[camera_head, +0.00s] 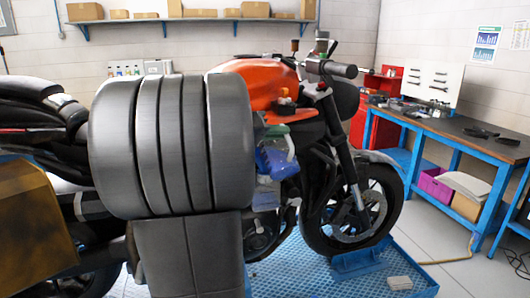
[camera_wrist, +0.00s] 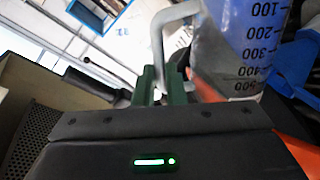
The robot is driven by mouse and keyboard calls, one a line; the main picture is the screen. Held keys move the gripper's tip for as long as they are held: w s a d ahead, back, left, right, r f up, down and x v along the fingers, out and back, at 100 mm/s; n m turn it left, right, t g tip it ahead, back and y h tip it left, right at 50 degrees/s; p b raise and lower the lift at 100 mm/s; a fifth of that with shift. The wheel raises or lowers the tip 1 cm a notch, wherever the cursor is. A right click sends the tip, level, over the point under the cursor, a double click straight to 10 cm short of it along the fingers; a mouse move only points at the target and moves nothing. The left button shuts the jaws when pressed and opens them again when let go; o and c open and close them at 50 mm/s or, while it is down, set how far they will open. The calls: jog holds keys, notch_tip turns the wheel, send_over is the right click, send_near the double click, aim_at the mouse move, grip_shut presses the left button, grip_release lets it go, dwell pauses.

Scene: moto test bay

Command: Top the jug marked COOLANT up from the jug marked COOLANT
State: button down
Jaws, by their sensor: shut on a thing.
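A clear jug with blue liquid (camera_head: 272,158) shows in the head view beside the motorcycle, just right of my arm. In the wrist view the same jug (camera_wrist: 240,45) fills the upper right, with black scale marks and a pale bent handle (camera_wrist: 157,42). My gripper (camera_wrist: 164,86) has green fingers and is shut on the handle. In the head view the gripper is mostly hidden by my own arm. No COOLANT marking can be read in either view. A second jug cannot be made out.
An orange and black motorcycle (camera_head: 262,84) stands on a blue platform (camera_head: 295,278) close behind the jug. A blue workbench (camera_head: 438,123) with tools stands at right. A shelf with boxes (camera_head: 180,20) is on the back wall. Floor at lower right is partly clear.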

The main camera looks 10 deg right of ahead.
aim_at(280, 167)
jog(key=shift+w+a+r+n+g, duration=0.15)
jog(key=shift+w+r+n+g, duration=0.15)
jog(key=shift+w+r+n, duration=0.8)
dwell(4.5)
jog(key=shift+s+m, duration=0.2)
jog(key=shift+m, duration=0.1)
jog(key=shift+s+f+m+b, duration=0.6)
jog(key=shift+s+f+b, duration=0.2)
jog(key=shift+f+b, duration=0.3)
jog(key=shift+s+d+f+m, duration=0.15)
jog(key=shift+s+d+m, duration=0.05)
jog(key=shift+s+m, duration=0.1)
jog(key=f+b, duration=0.1)
jog(key=f+m+t+b, duration=0.1)
jog(key=shift+s+b, duration=0.3)
jog(key=shift+s, duration=0.1)
jog(key=shift+s+d+f+m+b, duration=0.15)
jog(key=shift+s+f+m+b, duration=0.3)
jog(key=shift+m, duration=0.35)
jog(key=shift+w+r, duration=0.1)
jog(key=shift+r, duration=0.05)
